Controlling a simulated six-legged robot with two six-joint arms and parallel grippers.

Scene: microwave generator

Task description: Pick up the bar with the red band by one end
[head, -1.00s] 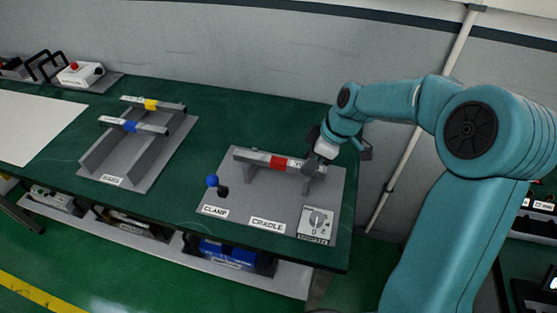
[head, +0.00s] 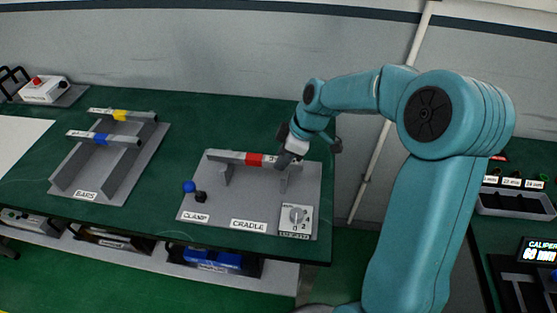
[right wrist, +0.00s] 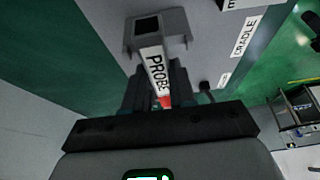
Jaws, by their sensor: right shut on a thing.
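The bar with the red band (head: 256,160) lies across the two supports of the grey cradle (head: 270,200). My right gripper (head: 287,158) is shut on this bar at its right end. In the right wrist view the bar (right wrist: 155,65) runs between my fingers (right wrist: 158,88), with the letters "PROBE" and part of the red band showing. A cradle support (right wrist: 150,28) stands at the far side there. I cannot tell whether the bar is clear of its supports. My left gripper is not in view.
The clamp's blue knob (head: 189,186) and a dial (head: 296,219) are on the cradle's base. To the left, a rack (head: 95,192) labelled "BARS" holds a yellow-banded bar (head: 122,115) and a blue-banded bar (head: 103,138). Green table (head: 215,118) is bare behind the cradle.

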